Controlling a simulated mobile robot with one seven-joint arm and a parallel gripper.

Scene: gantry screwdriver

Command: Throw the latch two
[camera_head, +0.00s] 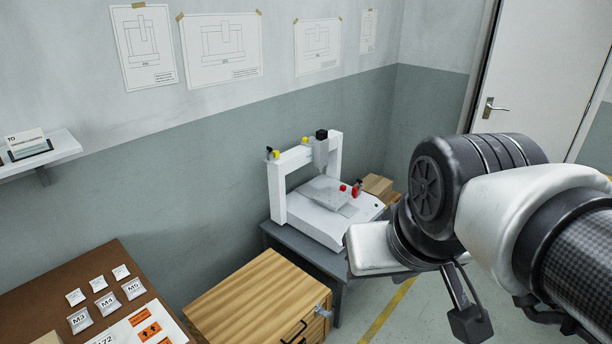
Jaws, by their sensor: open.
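The white gantry screwdriver machine (278,195) stands on a dark grey table, with a black-topped tool head (321,150) on its crossbeam. A grey plate (325,190) lies on its bed. Small red parts (357,188) stand at the bed's right side. They may be latches, but they are too small to tell, and I cannot tell which is latch two. My gripper (468,308) is open at the lower right, in front of and to the right of the machine and apart from it. Only part of its fingers shows.
A wooden drawer cabinet (245,297) stands front left of the machine's table (290,247). A brown board (30,300) with labelled packets is at lower left. Wooden blocks (377,186) sit behind the machine's right side. A white door (535,75) is at right. Floor shows beside the table.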

